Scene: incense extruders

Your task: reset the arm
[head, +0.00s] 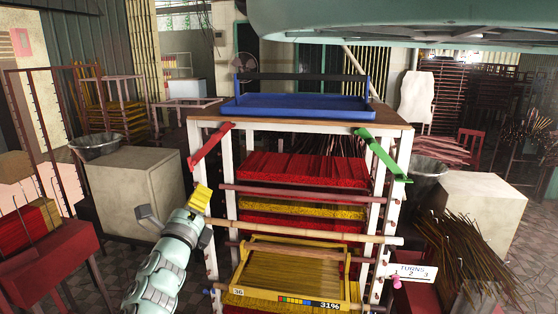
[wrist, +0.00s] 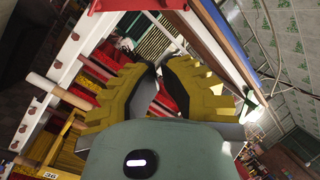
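My gripper (head: 201,197), with ridged yellow fingers, is in front of the left side of the wooden rack, at the end of my pale green arm. In the wrist view the two yellow fingers (wrist: 159,68) lean toward each other at the tips. A gap with background shows between their dark inner pads, and nothing is held in it. The rack's white posts and red strip lie beyond the fingers. In the head view the fingers overlap into one yellow block.
The rack (head: 300,121) carries a blue tray (head: 290,112) on top and red and yellow incense layers below. A yellow frame (head: 352,290) reads 36 and 31%. Beige boxes (head: 134,190) (head: 482,204) flank the rack. Loose sticks (head: 465,250) lie right.

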